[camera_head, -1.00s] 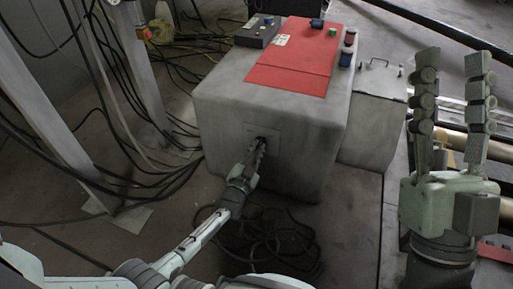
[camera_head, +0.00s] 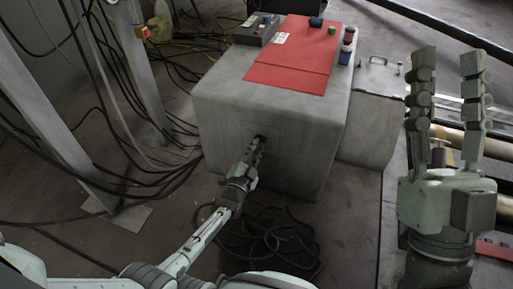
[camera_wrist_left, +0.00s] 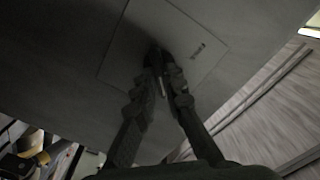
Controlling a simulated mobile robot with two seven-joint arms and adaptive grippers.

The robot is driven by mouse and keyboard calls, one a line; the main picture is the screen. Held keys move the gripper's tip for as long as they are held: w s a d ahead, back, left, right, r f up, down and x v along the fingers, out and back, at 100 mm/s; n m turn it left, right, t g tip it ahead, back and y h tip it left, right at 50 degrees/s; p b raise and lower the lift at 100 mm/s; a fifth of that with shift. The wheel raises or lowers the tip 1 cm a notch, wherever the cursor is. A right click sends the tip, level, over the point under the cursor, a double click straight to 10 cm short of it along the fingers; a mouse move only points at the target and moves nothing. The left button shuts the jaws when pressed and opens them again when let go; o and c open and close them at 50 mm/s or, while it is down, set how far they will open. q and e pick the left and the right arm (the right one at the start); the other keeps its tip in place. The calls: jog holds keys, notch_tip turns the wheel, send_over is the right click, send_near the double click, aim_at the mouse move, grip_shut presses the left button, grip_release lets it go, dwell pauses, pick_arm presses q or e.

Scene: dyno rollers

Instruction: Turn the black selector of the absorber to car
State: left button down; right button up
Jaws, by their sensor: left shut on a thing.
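The absorber is a grey box (camera_head: 222,103) with a red top panel, standing in the middle of the head view. A square plate (camera_wrist_left: 205,38) with a small printed label sits on its front face. The black selector (camera_wrist_left: 156,54) is on this plate, dark and mostly hidden by my fingers. My left gripper (camera_head: 257,146) reaches up to the plate. In the left wrist view its fingertips (camera_wrist_left: 160,66) are closed around the selector. The selector's exact angle is too dark to tell. My right gripper (camera_head: 448,55) is raised and open, empty, at the right.
Red, green and blue buttons and a dark control box (camera_head: 257,29) are on the absorber's top. A smaller grey box (camera_head: 366,115) stands at its right. Black cables (camera_head: 265,245) lie on the floor below. A metal post (camera_head: 45,110) stands at the left.

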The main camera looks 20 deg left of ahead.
pick_arm(q)
jog(key=shift+f, duration=0.1)
jog(key=c, duration=1.6)
grip_release()
notch_tip(320, 180, up, 10)
jog(key=shift+r, duration=0.1)
